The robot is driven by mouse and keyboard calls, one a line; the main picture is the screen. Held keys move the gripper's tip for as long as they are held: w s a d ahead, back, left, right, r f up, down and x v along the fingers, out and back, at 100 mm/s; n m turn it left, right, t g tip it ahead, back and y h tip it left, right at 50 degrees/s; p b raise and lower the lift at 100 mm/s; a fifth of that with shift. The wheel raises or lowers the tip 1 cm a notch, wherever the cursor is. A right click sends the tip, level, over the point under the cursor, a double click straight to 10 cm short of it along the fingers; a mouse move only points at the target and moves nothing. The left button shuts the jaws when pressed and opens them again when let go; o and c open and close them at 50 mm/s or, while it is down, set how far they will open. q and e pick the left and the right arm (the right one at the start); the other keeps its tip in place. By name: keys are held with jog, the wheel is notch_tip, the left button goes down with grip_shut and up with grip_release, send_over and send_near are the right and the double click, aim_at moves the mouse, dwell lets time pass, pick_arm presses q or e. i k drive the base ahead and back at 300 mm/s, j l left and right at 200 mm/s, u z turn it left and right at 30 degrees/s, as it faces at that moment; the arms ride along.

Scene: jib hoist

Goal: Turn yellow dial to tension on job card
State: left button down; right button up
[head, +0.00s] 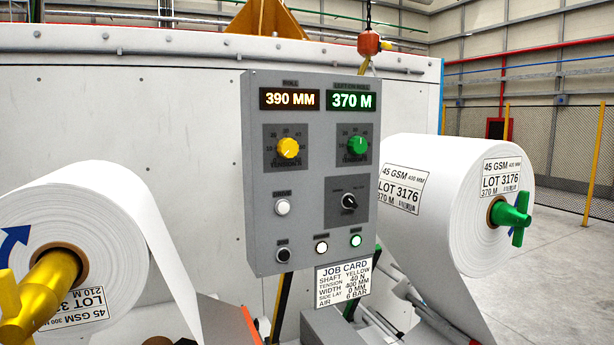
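The yellow dial (288,148) sits on the upper left of the grey control panel (262,215), inside a dark square with a number scale around it. Its pointer is too small to read surely. The job card (343,279) hangs below the panel and reads shaft yellow, tension 40 N, width 400 mm, side lay 0 mm, air 6 bar. A green dial (356,146) sits to the right of the yellow one. Neither of my grippers is in view.
Displays above the dials read 390 MM (289,99) and 370 M (352,100). A black selector (349,202) and several buttons sit lower. A white roll on a yellow shaft (52,285) stands left, another with a green handle (511,216) right. The panel's front looks clear.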

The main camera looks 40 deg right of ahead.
aim_at(287, 148)
jog(key=z, duration=1.45)
